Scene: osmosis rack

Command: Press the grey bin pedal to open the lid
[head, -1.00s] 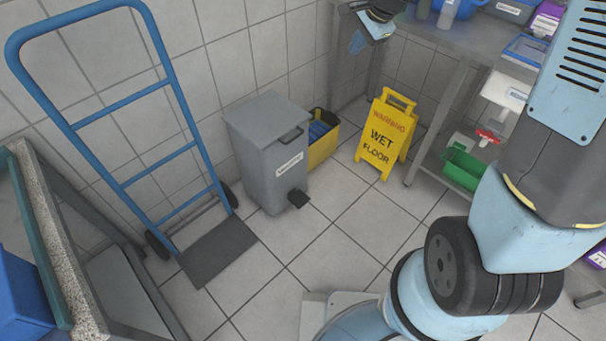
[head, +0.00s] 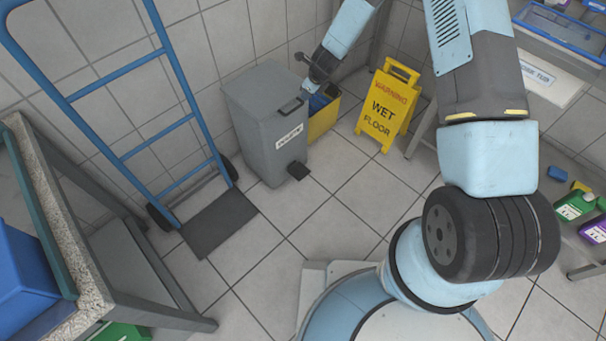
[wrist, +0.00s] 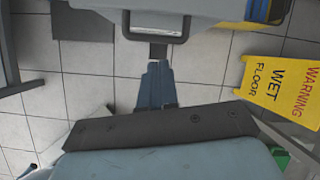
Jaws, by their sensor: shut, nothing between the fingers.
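The grey bin (head: 262,125) stands on the tiled floor against the wall, its lid (head: 265,88) closed. Its dark pedal (head: 298,170) sticks out low at the front and also shows in the wrist view (wrist: 158,51), just beyond my fingertips in the picture. My gripper (head: 312,87) is shut and empty, pointing down beside the bin's upper right front, well above the pedal. In the wrist view my shut fingers (wrist: 157,66) line up below the pedal and the lid handle (wrist: 156,36). I see no contact with the pedal.
A blue hand truck (head: 215,222) stands left of the bin. A yellow bucket (head: 322,118) is right behind the bin, and a yellow wet floor sign (head: 384,105) stands further right. A counter (head: 75,230) is at the left. The floor in front of the bin is clear.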

